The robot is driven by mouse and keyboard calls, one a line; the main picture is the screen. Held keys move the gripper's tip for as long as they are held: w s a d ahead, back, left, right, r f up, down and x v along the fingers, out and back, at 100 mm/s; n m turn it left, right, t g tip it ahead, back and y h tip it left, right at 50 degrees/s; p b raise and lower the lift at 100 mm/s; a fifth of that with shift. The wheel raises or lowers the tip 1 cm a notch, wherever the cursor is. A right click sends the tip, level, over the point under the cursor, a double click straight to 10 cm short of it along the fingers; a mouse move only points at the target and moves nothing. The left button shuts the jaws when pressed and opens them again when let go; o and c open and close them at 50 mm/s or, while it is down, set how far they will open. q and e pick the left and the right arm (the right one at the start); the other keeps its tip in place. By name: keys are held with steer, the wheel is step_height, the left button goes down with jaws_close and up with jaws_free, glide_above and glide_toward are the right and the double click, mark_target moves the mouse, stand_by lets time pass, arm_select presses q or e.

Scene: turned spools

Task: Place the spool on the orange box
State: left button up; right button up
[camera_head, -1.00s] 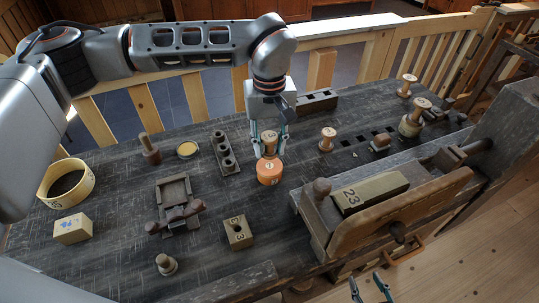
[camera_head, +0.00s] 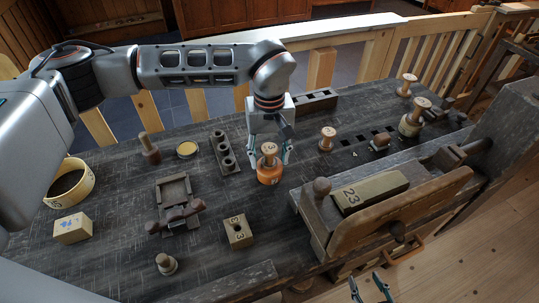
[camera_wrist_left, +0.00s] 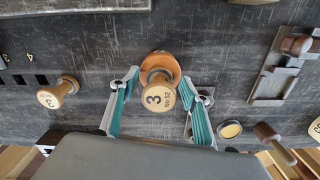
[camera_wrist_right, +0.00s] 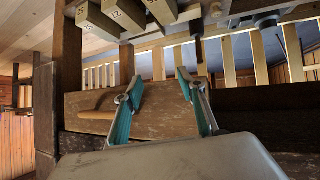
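My left gripper (camera_head: 271,148) is open around the spool, one finger on each side. In the left wrist view a gap shows between the spool's head and each finger. My right gripper (camera_head: 366,279) is open and empty, low in front of the bench; its spread fingers also show in the right wrist view (camera_wrist_right: 159,77).
Other spools stand to the right (camera_head: 327,139) and at the far right (camera_head: 412,122). A vise (camera_head: 370,210) fills the front right. A numbered block (camera_head: 238,232) stands in front.

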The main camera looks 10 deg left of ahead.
mark_target(270, 149)
arm_select(q)
step_height(270, 149, up, 12)
steer(key=shift+r, duration=0.15)
stand_by(0.5)
steer(key=shift+d, duration=0.1)
stand_by(0.4)
